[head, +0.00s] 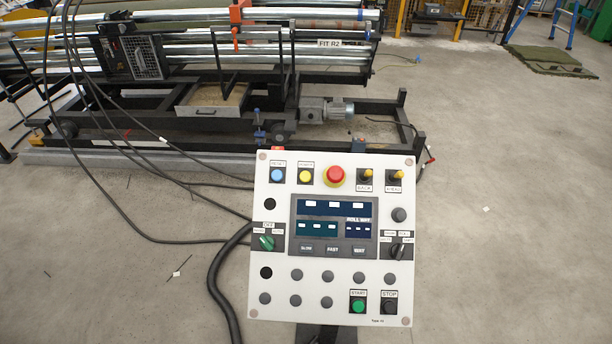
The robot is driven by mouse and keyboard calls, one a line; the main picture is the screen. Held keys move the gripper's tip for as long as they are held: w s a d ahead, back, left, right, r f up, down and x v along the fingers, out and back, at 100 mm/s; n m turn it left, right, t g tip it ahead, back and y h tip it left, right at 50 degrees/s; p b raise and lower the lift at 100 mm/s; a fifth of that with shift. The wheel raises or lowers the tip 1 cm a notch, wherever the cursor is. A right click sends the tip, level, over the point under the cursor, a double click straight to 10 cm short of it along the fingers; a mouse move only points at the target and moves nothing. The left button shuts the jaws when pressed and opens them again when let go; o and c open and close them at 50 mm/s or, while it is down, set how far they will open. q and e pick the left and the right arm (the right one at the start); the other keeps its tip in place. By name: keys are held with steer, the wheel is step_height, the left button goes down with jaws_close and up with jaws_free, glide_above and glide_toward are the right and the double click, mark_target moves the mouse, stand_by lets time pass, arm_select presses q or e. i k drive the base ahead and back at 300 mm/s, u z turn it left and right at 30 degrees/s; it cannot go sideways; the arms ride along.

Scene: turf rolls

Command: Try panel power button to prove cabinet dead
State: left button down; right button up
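The white control panel (382,280) stands on a dark post in the lower middle of the head view, facing me. A yellow button (305,177), whose small label seems to read POWER, is in its top row. It sits between a blue button (277,175) labelled RESET and a red emergency-stop mushroom (335,175) on a yellow ring. The central display (334,208) shows dark blue and teal fields with white blocks. A green START button (358,306) and a black STOP button (389,306) are at the bottom right. Neither of my grippers is in view.
A machine with shiny rollers (200,50) and a black frame fills the back left. Black cables (130,215) run from it to the panel, and a thick hose (214,285) hangs at the panel's left. Concrete floor (510,200) is mostly clear on the right. A turf piece (545,60) lies far right.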

mark_target(305, 177)
steer(key=k, duration=1.25)
steer(key=z, duration=1.05)
steer(key=i, duration=1.65)
steer(key=u, duration=0.8)
steer(key=i, duration=0.3)
steer(key=u, duration=0.5)
